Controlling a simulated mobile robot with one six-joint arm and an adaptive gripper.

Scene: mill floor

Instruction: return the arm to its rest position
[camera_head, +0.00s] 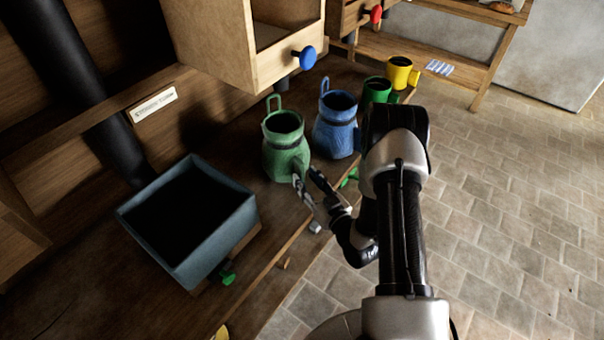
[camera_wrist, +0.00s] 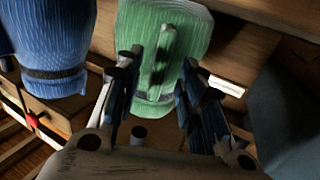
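My gripper (camera_head: 308,180) is beside the green jug (camera_head: 284,150) on the wooden workbench, at the jug's front right side. In the wrist view, the two fingers of my gripper (camera_wrist: 158,85) stand apart. The green jug (camera_wrist: 190,35) is beyond them, and a raised green strip like a handle shows between them, with a gap on both sides. Whether a finger touches the jug cannot be told. My arm reaches over the bench's front edge and hides part of the bench.
A blue jug (camera_head: 336,125) stands close to the right of the green one. A green mug (camera_head: 377,91) and a yellow mug (camera_head: 400,74) stand farther back. A blue-grey bin (camera_head: 232,215) is at left. A wooden cabinet (camera_head: 215,45) overhangs behind. The tiled floor (camera_head: 500,190) at right is clear.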

